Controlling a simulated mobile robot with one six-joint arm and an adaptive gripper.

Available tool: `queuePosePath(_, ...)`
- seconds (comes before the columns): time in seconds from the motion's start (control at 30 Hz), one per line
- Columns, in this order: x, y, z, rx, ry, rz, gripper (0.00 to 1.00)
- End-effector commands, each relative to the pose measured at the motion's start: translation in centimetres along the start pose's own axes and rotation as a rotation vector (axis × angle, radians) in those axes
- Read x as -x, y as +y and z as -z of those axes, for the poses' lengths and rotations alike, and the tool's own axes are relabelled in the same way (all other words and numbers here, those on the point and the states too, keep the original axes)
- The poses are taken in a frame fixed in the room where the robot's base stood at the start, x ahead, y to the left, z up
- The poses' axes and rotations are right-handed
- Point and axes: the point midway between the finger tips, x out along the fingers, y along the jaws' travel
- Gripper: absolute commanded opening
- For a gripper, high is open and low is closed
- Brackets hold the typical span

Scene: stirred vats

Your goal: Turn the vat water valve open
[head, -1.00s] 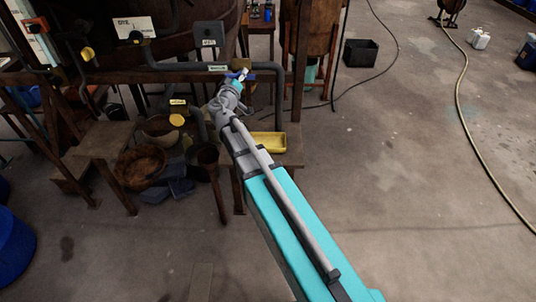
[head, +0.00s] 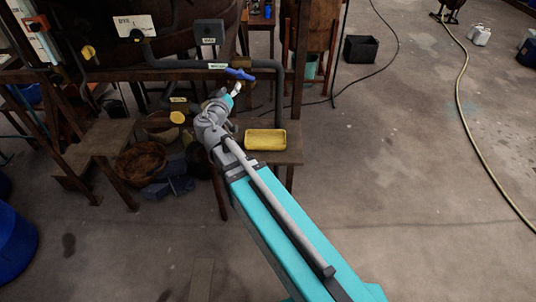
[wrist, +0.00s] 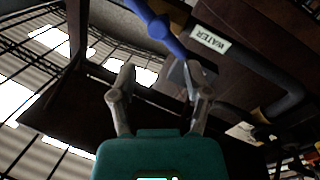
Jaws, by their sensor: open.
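The blue handle of the water valve (head: 240,74) sits on the pipe below the vat, beside a white WATER label (head: 218,66). In the wrist view the blue handle (wrist: 164,30) runs slanting above and beyond the fingertips, with the WATER label (wrist: 210,38) to its right. My gripper (head: 236,90) is just below the handle in the head view. In the wrist view my gripper (wrist: 161,76) has its two fingers spread, with nothing between them. The fingers appear apart from the handle.
A yellow tray (head: 265,139) stands on a low wooden bench below the valve. Grey pipes and other valves with yellow parts (head: 88,52) are to the left. A black crate (head: 361,49) stands on the floor behind.

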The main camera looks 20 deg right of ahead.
Motion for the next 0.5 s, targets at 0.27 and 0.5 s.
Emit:
queuePosePath(0.27, 3.7, 0.1, -0.1, 0.000, 0.001, 0.001, 0.63)
queuePosePath(0.5, 3.9, 1.2, -1.4, 0.002, -0.075, -0.021, 0.63)
